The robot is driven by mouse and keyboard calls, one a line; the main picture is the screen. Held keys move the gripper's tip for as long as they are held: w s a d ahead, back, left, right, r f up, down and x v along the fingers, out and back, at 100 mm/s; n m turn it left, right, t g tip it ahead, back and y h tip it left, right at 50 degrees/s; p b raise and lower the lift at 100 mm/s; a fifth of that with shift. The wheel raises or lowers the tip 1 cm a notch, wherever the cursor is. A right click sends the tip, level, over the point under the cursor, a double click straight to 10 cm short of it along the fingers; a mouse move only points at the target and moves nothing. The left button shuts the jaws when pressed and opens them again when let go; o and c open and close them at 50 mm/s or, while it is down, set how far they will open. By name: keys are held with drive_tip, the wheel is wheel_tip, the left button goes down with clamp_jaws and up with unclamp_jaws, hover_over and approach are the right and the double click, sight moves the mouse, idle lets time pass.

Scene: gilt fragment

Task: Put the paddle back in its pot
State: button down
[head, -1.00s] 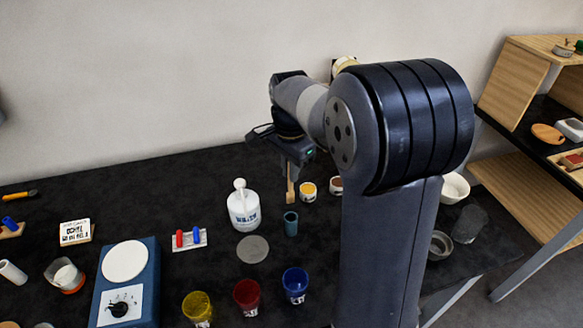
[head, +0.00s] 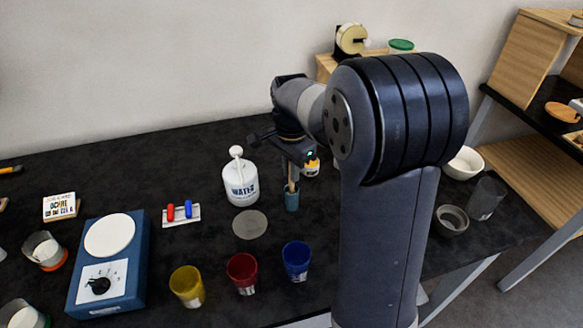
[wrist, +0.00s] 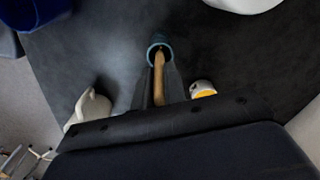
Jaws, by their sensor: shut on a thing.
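The wooden paddle (head: 291,183) is held upright in my gripper (head: 291,168). The small teal pot (head: 292,201) stands on the black table directly below it, and the paddle's lower end appears to be inside the pot's mouth. In the wrist view, my gripper's fingers are closed around the paddle (wrist: 159,78), and its far end overlaps the pot's round rim (wrist: 154,44). How deep the paddle's tip sits is hidden.
A white water bottle (head: 241,187) stands left of the pot. A white-and-yellow jar (head: 312,169) is close behind it to the right. Yellow (head: 187,287), red (head: 243,272) and blue (head: 297,260) cups stand in front. A grey disc (head: 250,225) lies at front left.

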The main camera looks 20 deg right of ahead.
drive_tip(key=shift+f, duration=0.2)
drive_tip(key=c, duration=1.4)
unclamp_jaws()
drive_tip(key=shift+r, duration=0.1)
wheel_tip(320, 180, up, 13)
drive_tip(key=p, duration=1.1)
drive_tip(key=shift+f, duration=0.2)
